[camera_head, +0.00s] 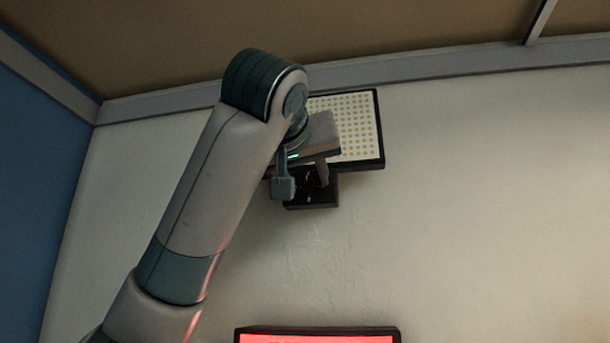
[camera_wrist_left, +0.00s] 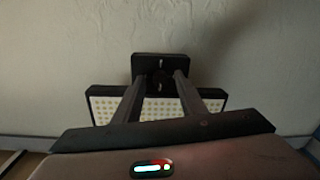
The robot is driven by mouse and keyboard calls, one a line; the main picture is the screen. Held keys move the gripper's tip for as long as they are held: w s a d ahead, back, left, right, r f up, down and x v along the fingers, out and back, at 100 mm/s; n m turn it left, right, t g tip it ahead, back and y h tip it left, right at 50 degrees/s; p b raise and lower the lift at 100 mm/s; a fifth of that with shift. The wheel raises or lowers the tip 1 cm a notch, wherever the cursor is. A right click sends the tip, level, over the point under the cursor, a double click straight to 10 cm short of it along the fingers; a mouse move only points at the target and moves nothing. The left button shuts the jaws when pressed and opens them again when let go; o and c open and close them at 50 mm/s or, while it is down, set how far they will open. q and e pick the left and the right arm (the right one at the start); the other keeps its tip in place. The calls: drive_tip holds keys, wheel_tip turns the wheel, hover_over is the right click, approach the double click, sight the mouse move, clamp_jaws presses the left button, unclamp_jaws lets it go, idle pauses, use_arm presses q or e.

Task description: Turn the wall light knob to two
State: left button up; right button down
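The wall light is a square panel of pale dots in a black frame (camera_head: 362,125), high on the wall. In the left wrist view its panel (camera_wrist_left: 102,108) shows partly behind the fingers. A small black control box (camera_head: 322,199) joins its lower edge, and it also shows in the left wrist view (camera_wrist_left: 160,60). The dark knob on the box is hard to make out; small pale marks show there. My left gripper (camera_head: 304,181) is at the box, its two fingers apart, one on each side of the knob area. I cannot tell whether they touch the knob. My right gripper is out of view.
A red lit screen in a black frame (camera_head: 318,332) is at the bottom edge of the head view. A blue wall (camera_head: 40,160) stands at the left, and a grey beam (camera_head: 440,72) runs above the light. The pale wall around the box is bare.

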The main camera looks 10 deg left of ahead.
use_arm(q)
clamp_jaws()
